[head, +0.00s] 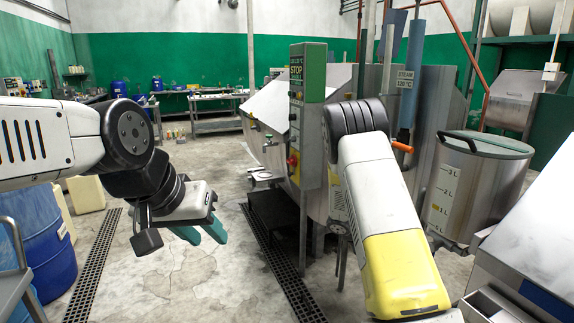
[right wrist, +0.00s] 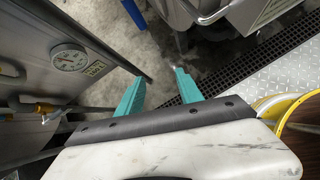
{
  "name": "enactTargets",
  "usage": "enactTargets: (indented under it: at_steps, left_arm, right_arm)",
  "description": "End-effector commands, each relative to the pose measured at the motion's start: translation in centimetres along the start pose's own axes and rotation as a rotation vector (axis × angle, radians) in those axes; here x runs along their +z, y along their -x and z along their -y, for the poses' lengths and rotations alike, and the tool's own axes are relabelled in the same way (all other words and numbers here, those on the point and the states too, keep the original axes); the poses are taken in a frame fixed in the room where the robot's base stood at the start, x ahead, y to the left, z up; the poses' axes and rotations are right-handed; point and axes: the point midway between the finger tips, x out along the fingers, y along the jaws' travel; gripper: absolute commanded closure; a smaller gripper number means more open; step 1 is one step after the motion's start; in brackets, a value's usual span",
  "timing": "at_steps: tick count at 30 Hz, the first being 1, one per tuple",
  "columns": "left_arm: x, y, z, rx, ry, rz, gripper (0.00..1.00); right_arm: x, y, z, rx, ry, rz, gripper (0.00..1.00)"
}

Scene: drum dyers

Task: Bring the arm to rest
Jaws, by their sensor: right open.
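My left arm reaches in from the left in the head view. Its gripper (head: 206,240) hangs over the bare floor, with two teal fingers apart and nothing visible between them. My right arm (head: 390,215), white and yellow, rises from the lower right with its black joint in front of the steel machine. The right gripper is hidden in the head view. In the right wrist view the right gripper (right wrist: 159,76) shows two teal fingers spread apart, with nothing between them and floor beyond.
A steel dyeing machine (head: 268,110) with a green-topped control post (head: 308,75) stands ahead. A lidded steel drum (head: 475,190) is at the right, and blue barrels (head: 45,240) at the left. A dial gauge (right wrist: 69,60) is near the right gripper. Floor is clear at centre left.

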Motion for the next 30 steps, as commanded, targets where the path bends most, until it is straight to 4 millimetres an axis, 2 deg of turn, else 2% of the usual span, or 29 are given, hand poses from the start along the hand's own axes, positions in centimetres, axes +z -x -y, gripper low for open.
enactTargets:
  at_steps: [8, 11, 20, 24, 30]
  left_arm:
    - [0.0, 0.0, 0.0, 0.0, 0.0, 0.0, 0.64]
    - [0.0, 0.0, 0.0, 0.0, 0.0, 0.0, 0.64]
    - [0.0, 0.0, 0.0, 0.0, 0.0, 0.0, 0.64]
    - [0.0, 0.0, 0.0, 0.0, 0.0, 0.0, 0.64]
    - [0.0, 0.0, 0.0, 0.0, 0.0, 0.0, 0.64]
  right_arm:
    - [2.2, 4.6, 1.2, -0.023, -0.236, -0.101, 0.57]
    - [3.2, 7.0, 2.1, -0.037, -0.356, -0.157, 0.57]
    - [6.8, 17.8, 7.0, -0.116, -0.835, -0.413, 0.57]
    - [8.0, 22.8, 10.0, -0.16, -1.037, -0.543, 0.57]
    - [9.0, 29.4, 15.0, -0.229, -1.289, -0.73, 0.57]
